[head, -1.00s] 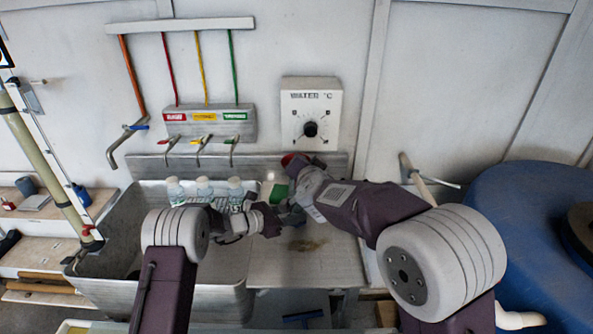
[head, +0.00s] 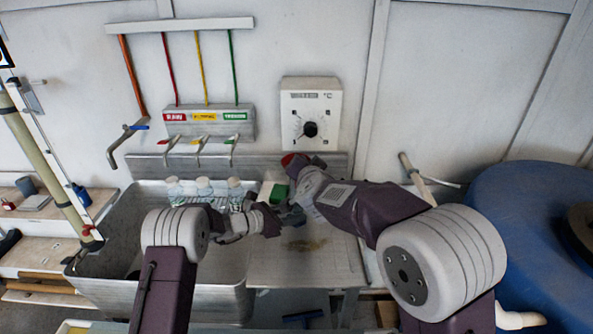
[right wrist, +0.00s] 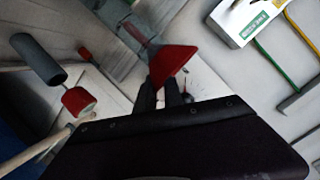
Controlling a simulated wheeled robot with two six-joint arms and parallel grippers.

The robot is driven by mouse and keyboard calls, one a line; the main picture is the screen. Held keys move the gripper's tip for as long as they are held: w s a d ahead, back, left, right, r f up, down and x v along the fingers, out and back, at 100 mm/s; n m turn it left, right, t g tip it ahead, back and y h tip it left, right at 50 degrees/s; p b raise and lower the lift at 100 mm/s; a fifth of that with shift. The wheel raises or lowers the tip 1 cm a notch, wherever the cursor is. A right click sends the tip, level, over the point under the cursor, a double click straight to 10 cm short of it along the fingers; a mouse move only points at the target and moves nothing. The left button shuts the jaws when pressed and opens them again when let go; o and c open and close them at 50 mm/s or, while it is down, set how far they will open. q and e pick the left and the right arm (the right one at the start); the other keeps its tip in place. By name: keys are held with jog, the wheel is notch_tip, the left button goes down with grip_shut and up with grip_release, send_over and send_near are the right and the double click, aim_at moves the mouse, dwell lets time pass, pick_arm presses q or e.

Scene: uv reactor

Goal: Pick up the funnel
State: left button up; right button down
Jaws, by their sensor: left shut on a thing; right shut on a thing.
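The funnel (right wrist: 172,62) is a red cone with a greyish stem in the right wrist view. My right gripper (right wrist: 163,92) is shut on its rim, with its dark fingers against the red part. In the head view a small red patch (head: 289,159) at the end of my right arm looks like the same funnel, mostly hidden by the arm. My left gripper (head: 276,221) is shut beside a small grey thing (head: 293,216), which it seems to hold. What the grey thing is cannot be told.
A metal sink (head: 115,230) with several clear bottles (head: 204,187) is on the left. A worktop (head: 300,270) adjoins it, with a green item (head: 281,192) at the back. Pipes and taps (head: 207,121) and a dial box (head: 311,115) hang on the wall. A blue barrel (head: 535,225) stands right.

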dwell(0.5)
jog(key=shift+r, duration=4.95)
pick_arm(q)
jog(key=o, duration=1.1)
jog(key=shift+c, duration=0.2)
jog(key=v, duration=1.2)
